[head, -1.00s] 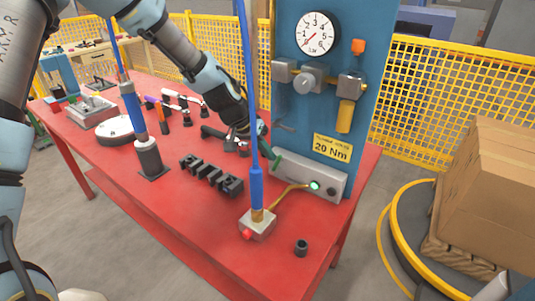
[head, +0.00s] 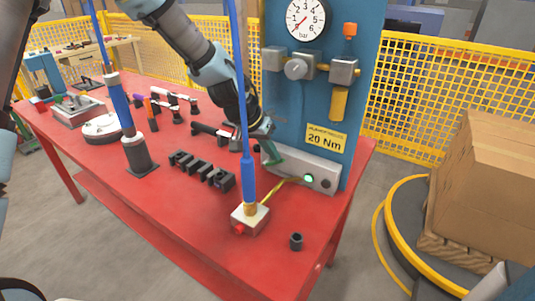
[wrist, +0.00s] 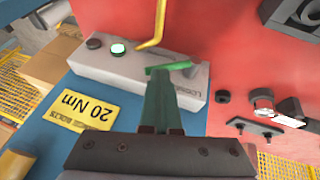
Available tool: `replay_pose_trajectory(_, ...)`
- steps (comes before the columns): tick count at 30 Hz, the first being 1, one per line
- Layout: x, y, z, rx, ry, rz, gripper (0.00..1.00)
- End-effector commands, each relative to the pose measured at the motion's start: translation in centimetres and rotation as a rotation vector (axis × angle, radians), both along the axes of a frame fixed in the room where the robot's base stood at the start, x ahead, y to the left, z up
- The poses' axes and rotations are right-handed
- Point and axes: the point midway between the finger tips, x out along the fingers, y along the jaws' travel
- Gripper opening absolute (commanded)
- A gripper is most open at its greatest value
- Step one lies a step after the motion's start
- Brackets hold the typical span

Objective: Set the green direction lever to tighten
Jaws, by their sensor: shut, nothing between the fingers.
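The green direction lever (wrist: 168,67) sits on top of the grey control box (wrist: 120,72), near the end with partly hidden upside-down lettering that seems to read "LOOSEN". In the wrist view the lever lies roughly along the box. In the head view the lever (head: 272,157) shows on the box's left end, just below my gripper (head: 265,128). My gripper (wrist: 163,95) is shut and empty, its fingers over the box and their tips right beside the lever. I cannot tell whether they touch it. The fingers hide part of the box and its lettering.
A green lamp (wrist: 118,48) and dark button (wrist: 94,43) are on the box's other end. A yellow hose (wrist: 152,30) runs close by. The blue panel with a 20 Nm sign (head: 326,138) rises behind. A hanging blue tool (head: 248,180) stands in front on the red table.

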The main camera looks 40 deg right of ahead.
Motion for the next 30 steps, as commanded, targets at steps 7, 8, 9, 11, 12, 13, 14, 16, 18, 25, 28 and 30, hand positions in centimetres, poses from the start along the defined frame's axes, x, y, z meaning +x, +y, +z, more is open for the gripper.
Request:
replay_pose_trajectory(7, -0.77, -0.23, -0.55, -0.001, -0.001, -0.001, 0.0)
replay_pose_trajectory(8, -0.82, -0.25, -0.56, -0.001, -0.001, -0.001, 0.0)
replay_pose_trajectory(9, -0.89, -0.26, -0.6, -0.001, -0.001, -0.001, 0.0)
replay_pose_trajectory(11, -0.97, -0.28, -0.63, -0.001, -0.001, -0.001, 0.0)
replay_pose_trajectory(12, -1.01, -0.29, -0.65, -0.001, -0.001, -0.001, 0.0)
replay_pose_trajectory(13, -1.03, -0.3, -0.66, -0.001, -0.001, -0.001, 0.0)
replay_pose_trajectory(14, -1.05, -0.3, -0.67, -0.001, -0.001, -0.001, 0.0)
replay_pose_trajectory(16, -1.08, -0.31, -0.66, -0.001, -0.001, -0.001, 0.0)
replay_pose_trajectory(18, -1.09, -0.31, -0.66, -0.001, -0.001, -0.001, 0.0)
replay_pose_trajectory(25, -1.06, -0.3, -0.66, 0.0, 0.0, -0.001, 0.0)
replay_pose_trajectory(28, -1.05, -0.28, -0.64, 0.0, 0.0, -0.001, 0.0)
replay_pose_trajectory(30, -1.02, -0.32, -0.45, -0.001, 0.0, 0.0, 0.0)
